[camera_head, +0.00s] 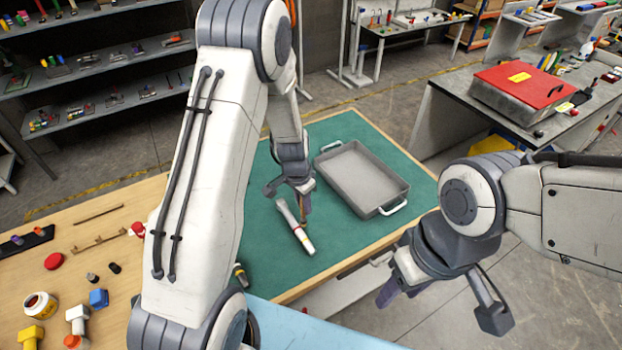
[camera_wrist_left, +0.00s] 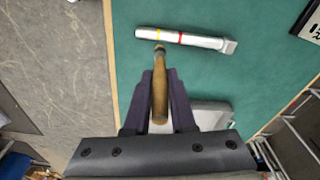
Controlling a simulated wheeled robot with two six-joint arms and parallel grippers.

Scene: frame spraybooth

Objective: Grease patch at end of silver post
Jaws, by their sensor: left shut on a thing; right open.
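The silver post (camera_head: 292,222) lies on the green mat (camera_head: 335,130), with a red and a yellow band near its white end. It also shows in the left wrist view (camera_wrist_left: 205,41), its flared end to the right. No grease patch can be made out on it. My left gripper (camera_head: 296,188) is shut on a wooden-handled tool (camera_wrist_left: 159,90), which points down beside the post. In the left wrist view its tip is just below the yellow band; I cannot tell whether they touch. My right gripper (camera_head: 440,300) is open and empty, off the mat's right front edge.
A grey tray (camera_head: 375,207) with handles stands on the mat right of the post. The wooden tabletop (camera_head: 130,240) at left holds a jar (camera_head: 40,305), a blue block (camera_head: 98,298) and other small parts. A red-lidded box (camera_head: 520,85) sits on the right bench.

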